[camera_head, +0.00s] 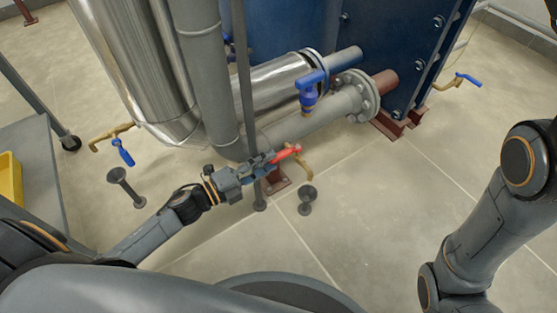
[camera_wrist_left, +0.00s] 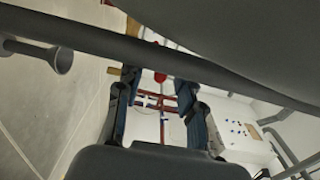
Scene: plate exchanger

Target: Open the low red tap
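The low red tap has a red handle (camera_head: 287,154) on a brass body (camera_head: 304,166), under the grey flanged pipe near the floor. My left gripper (camera_head: 264,163) is just left of the handle, its fingers pointing at it. In the left wrist view the fingers (camera_wrist_left: 158,82) stand apart, with a red spot of the tap (camera_wrist_left: 160,77) showing between their tips. I cannot tell whether they touch it. A dark bar across that view hides part of the tap. My right arm is at the right, its gripper out of view.
A thin grey vertical post (camera_head: 243,75) stands close to the left gripper. Blue-handled taps are on the grey pipe (camera_head: 309,90), at the left (camera_head: 123,152) and at the right (camera_head: 467,79). Short grey floor stands (camera_head: 307,198) are nearby. The floor at centre right is clear.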

